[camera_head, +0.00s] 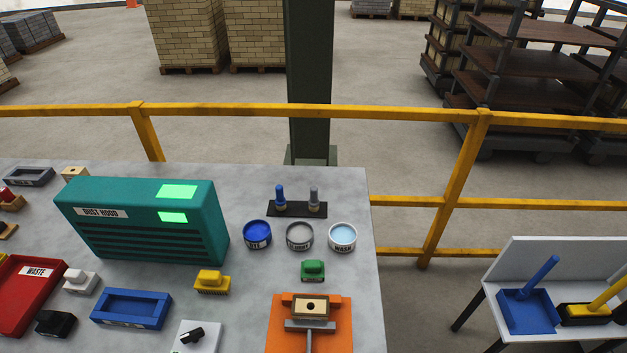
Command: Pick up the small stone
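I cannot clearly make out a small stone. A small black object (192,336) lies on a white plate (206,345) at the bottom edge of the picture; its shape is too small to tell. A beige block with a dark hole (310,307) sits on a grey holder on the orange mat (277,325). Neither of my grippers is in view.
A grey table bears a teal dust hood (140,246), blue tray (130,309), red waste bin (25,298), yellow brush (212,282), green brush (313,270) and three round tins (300,235). A yellow railing (240,110) runs behind. A white side table (545,335) stands right.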

